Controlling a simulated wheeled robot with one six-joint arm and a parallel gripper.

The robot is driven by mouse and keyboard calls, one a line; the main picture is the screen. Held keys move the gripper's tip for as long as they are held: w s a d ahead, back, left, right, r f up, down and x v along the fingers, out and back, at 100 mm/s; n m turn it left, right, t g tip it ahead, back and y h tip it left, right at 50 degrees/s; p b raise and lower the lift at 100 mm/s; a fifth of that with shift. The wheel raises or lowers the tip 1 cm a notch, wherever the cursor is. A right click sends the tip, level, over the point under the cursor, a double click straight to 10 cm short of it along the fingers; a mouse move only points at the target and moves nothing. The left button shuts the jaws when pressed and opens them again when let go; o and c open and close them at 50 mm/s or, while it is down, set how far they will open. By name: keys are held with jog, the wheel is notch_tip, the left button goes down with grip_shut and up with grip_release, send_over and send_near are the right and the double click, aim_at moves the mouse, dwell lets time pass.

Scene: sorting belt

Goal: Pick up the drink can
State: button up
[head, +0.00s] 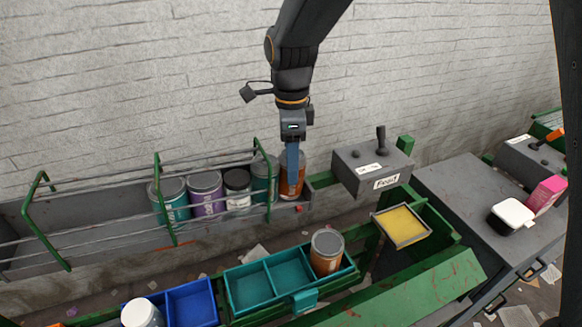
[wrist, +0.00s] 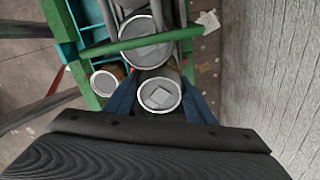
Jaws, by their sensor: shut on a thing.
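An orange-brown can (head: 291,191) stands upright at the right end of the railed grey channel. My gripper (head: 292,163) reaches down from above and is shut on this can, with a blue finger across its near side. In the wrist view the can's round grey lid (wrist: 160,95) lies between the two blue fingers. I cannot tell whether the can is clear of the channel floor. Just left of it in the channel stands a dark teal can (head: 262,180), partly behind the green rail post.
More cans stand left in the channel: a black-and-white one (head: 237,190), a purple one (head: 207,196) and a teal one (head: 172,203). A brown can (head: 327,255) sits in a teal bin (head: 250,309). A grey control box (head: 372,167) stands close right of my gripper.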

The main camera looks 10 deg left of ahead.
notch_tip(320, 180, up, 3)
jog(key=shift+s+r+b, duration=0.1)
jog(key=shift+r+b, duration=0.05)
jog(key=shift+b, duration=0.65)
jog(key=s+d+b, duration=0.4)
jog(key=s+d, duration=0.5)
jog(key=s, duration=0.6)
jog(key=shift+d, duration=0.2)
jog(key=shift+s, duration=0.15)
